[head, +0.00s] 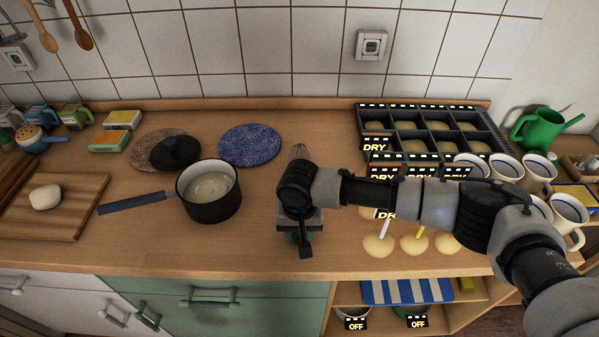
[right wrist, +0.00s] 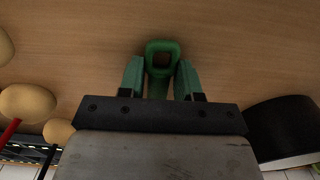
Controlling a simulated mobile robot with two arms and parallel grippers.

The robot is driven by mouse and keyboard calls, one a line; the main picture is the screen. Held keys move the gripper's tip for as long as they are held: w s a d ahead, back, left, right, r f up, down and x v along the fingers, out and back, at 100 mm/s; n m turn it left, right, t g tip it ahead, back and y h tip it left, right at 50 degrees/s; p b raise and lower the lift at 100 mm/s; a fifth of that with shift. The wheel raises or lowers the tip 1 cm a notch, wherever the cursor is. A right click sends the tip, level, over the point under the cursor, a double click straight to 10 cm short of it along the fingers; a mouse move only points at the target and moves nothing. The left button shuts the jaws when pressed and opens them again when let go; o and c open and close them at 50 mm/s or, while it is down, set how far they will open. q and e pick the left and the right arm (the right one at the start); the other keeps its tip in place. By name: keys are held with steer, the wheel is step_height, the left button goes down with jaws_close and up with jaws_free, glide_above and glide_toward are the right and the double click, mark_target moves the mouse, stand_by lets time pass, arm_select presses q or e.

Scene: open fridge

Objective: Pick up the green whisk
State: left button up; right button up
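The green whisk lies on the wooden counter below my right gripper. Its wire end (head: 299,152) shows behind my wrist in the head view, and most of it is hidden by my arm. In the right wrist view its green handle with a looped end (right wrist: 162,47) lies between the two fingers. My right gripper (right wrist: 160,75) points down over the handle with its fingers apart, one on each side. A small gap shows beside the right finger, and I see no firm grip. My left gripper is not in view.
A dark pot (head: 212,205) with a blue handle stands left of the whisk. A blue round mat (head: 250,145) lies behind. A black compartment tray (head: 490,138), several white mugs (head: 504,167) and round food pieces (head: 378,245) are on the right. The counter's front edge is close.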

steer(key=shift+c, duration=1.3)
steer(key=shift+r, duration=0.15)
steer(key=shift+r, duration=0.3)
steer(key=r, duration=0.2)
steer(key=r+b, duration=0.1)
steer(key=shift+s+d+r, duration=0.4)
steer(key=s+d+r+b, duration=0.1)
steer(key=s+d+r, duration=0.5)
steer(key=s, duration=0.2)
steer(key=shift+d+r, duration=0.2)
steer(key=shift+d, duration=0.2)
